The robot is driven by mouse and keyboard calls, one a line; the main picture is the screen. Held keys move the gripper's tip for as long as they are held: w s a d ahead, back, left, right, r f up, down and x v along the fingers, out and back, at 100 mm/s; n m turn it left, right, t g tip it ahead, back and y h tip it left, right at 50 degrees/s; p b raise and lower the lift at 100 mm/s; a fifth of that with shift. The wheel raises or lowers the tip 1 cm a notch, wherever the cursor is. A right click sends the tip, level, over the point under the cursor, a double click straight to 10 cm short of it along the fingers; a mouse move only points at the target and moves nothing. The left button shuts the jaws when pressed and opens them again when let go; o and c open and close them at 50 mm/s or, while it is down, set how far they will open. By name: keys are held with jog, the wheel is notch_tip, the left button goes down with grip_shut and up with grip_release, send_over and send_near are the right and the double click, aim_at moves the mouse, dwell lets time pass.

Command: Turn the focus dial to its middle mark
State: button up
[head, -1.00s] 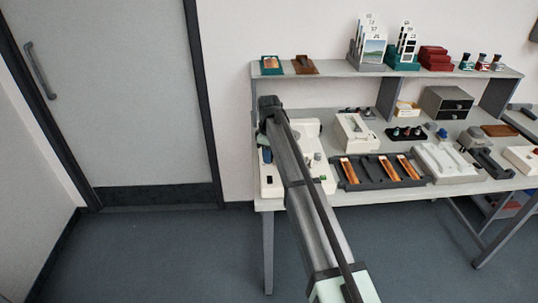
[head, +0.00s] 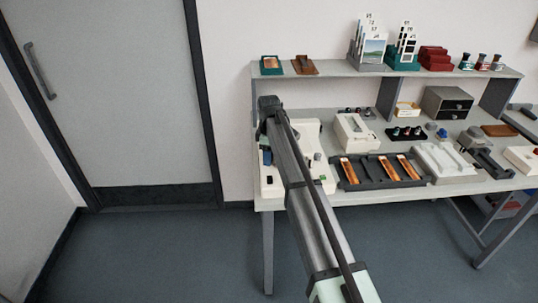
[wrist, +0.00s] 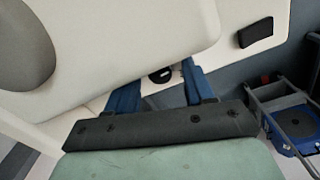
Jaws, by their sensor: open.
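The white printer body (head: 272,182) stands at the left end of the bench, partly hidden behind my arm. In the wrist view its white panels (wrist: 130,30) fill the upper left. My gripper (wrist: 160,73) is open, its two blue fingers pointing at the printer. A small dark round part (wrist: 161,75), which looks like the focus dial, shows between the fingertips. I cannot tell whether the fingers touch it, and its marks are too small to read. In the head view my arm hides most of the gripper; only a bit of blue shows beside the printer.
A dark tray with orange strips (head: 381,171) lies right of the printer, with a white box (head: 354,132) behind it. A raised shelf (head: 340,77) runs along the back. In the wrist view a black block (wrist: 256,32) sits on the white panel at upper right.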

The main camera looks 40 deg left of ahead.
jog(key=n, duration=0.5)
notch_tip(320, 180, up, 14)
jog(key=w+d+f+m, duration=0.1)
jog(key=w+d, duration=0.2)
jog(key=w, duration=0.1)
jog(key=w+d+f+m+t, duration=0.1)
jog(key=w+d, duration=0.2)
jog(key=w+d+f+m, duration=0.1)
jog(key=w+d+m, duration=0.1)
jog(key=w+d, duration=0.1)
jog(key=shift+w+d+y, duration=0.4)
jog(key=shift+w, duration=0.4)
jog(key=w+d+f+m+t, duration=0.2)
jog(key=w+d+m, duration=0.2)
jog(key=w+d, duration=0.6)
jog(key=shift+w+d+m, duration=0.3)
jog(key=shift+w+d, duration=0.05)
jog(key=shift+d, duration=0.9)
jog(key=shift+f, duration=0.1)
